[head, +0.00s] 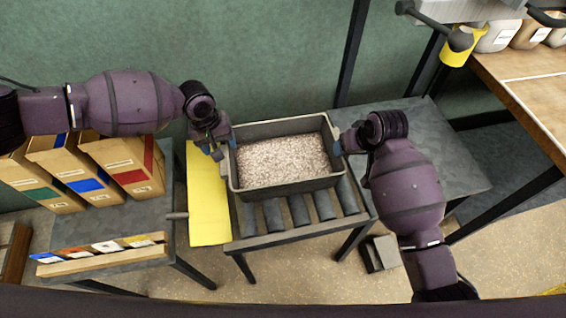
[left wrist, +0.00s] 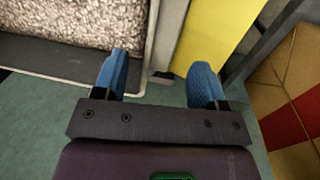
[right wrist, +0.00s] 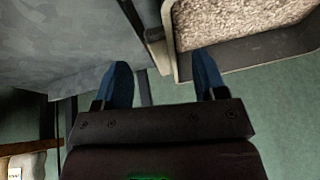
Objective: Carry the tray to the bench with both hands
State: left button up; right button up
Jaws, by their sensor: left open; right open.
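The grey tray (head: 290,190), filled with pale grain (head: 283,161), rests on a roller stand (head: 300,213). My left gripper (head: 219,146) is at the tray's left side near the back corner. In the left wrist view its blue fingers (left wrist: 160,80) are apart, with the tray's wall (left wrist: 162,35) near the left finger. My right gripper (head: 343,142) is at the tray's right side. In the right wrist view its fingers (right wrist: 163,85) are apart, with the tray's corner (right wrist: 172,45) between them and ahead. Whether either finger touches the tray is unclear.
A yellow panel (head: 208,205) lies left of the stand. Cartons (head: 125,165) stand on the left table. A grey table (head: 445,150) is on the right. A wooden-topped bench (head: 520,75) is at the upper right, with bags on it. A grey box (head: 380,253) is on the floor.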

aim_at(225, 153)
pick_arm(q)
jog(key=shift+d+f, duration=0.2)
jog(key=shift+f, duration=1)
jog(key=shift+d+f, duration=0.15)
jog(key=shift+f, duration=1.05)
pick_arm(e)
jog(key=shift+x, duration=2.4)
pick_arm(q)
grip_shut()
pick_arm(e)
grip_shut()
pick_arm(q)
jog(key=shift+w, duration=0.1)
pick_arm(e)
jog(key=shift+w+r, duration=0.1)
